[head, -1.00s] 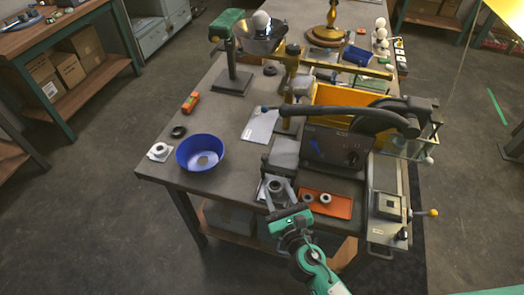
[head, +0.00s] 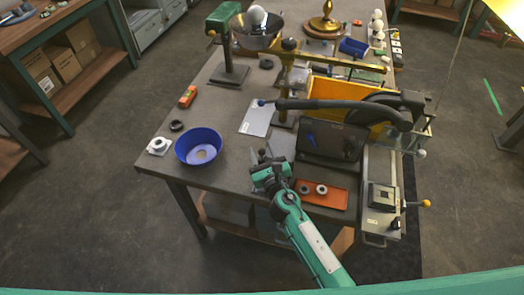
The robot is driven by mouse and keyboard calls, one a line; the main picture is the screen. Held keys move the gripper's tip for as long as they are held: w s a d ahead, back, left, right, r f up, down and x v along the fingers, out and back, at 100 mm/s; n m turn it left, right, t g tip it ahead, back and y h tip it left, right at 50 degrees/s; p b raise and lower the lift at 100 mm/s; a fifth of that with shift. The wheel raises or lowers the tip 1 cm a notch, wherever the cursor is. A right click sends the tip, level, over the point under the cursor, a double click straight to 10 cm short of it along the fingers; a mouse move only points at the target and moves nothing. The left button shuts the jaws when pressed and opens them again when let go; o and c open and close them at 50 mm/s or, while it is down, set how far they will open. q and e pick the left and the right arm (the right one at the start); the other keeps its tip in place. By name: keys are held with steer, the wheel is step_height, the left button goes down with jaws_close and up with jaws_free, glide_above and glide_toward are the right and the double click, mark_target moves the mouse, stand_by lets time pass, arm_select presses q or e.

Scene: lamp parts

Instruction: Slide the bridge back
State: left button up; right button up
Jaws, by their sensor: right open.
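No part is clearly marked as the bridge; the brass beam (head: 335,58) carried by an upright post looks most like it. It spans above the back of the yellow bin, and its sliding parts are hard to make out. My right gripper (head: 263,155) comes in from the bottom, near the table's front edge, left of the orange tray. Its fingers are apart and point toward the back of the table. I see nothing held between them. The gripper and wrist hide part of the grey fixture at the front edge. My left gripper is not in view.
A dark panel (head: 331,141) and a black curved arm (head: 345,106) stand before the yellow bin (head: 337,90). The orange tray (head: 330,199) holds two rings. A blue bowl (head: 190,155) is at left. A pale plate (head: 256,118) lies behind the gripper; table around the bowl is mostly clear.

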jaws_close()
steer(key=shift+w+d, duration=0.25)
steer(key=shift+w, duration=0.45)
steer(key=shift+w+d, duration=0.25)
steer(key=shift+w, duration=0.45)
steer(key=shift+w+d, duration=0.25)
steer(key=shift+w, duration=0.45)
steer(key=shift+r, duration=0.15)
steer(key=shift+c, duration=0.6)
jaws_free()
steer(key=shift+o, duration=0.6)
steer(key=shift+w, duration=0.15)
